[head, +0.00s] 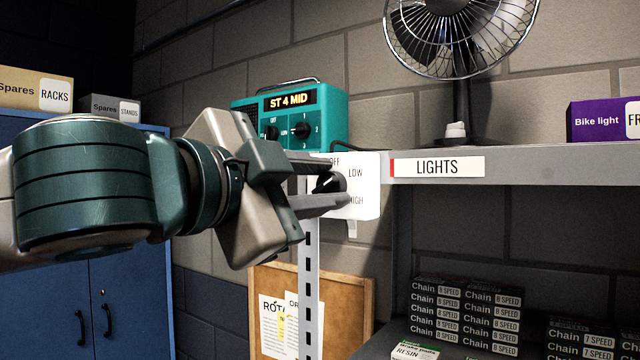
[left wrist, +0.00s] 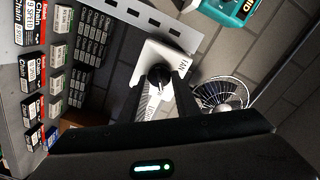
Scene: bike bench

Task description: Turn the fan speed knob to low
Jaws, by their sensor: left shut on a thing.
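The black fan speed knob (head: 328,182) sits on a white control plate (head: 368,190) fixed to the shelf's left end. The plate reads OFF at the top, LOW below it on the right and HIGH lower down; finger and knob partly hide the lettering. My left gripper (head: 325,181) is shut on the knob, one finger above it and one below. In the left wrist view the knob (left wrist: 159,76) shows between the fingers. I cannot tell for sure which label the knob points to. The fan (head: 460,38) stands on the shelf. My right gripper is not in view.
A teal radio (head: 330,112) stands just behind the plate. The grey shelf (head: 530,165) runs right with a LIGHTS label and a purple bike light box (head: 605,120). Chain boxes (head: 465,315) stack below. A blue cabinet (head: 135,290) stands at left.

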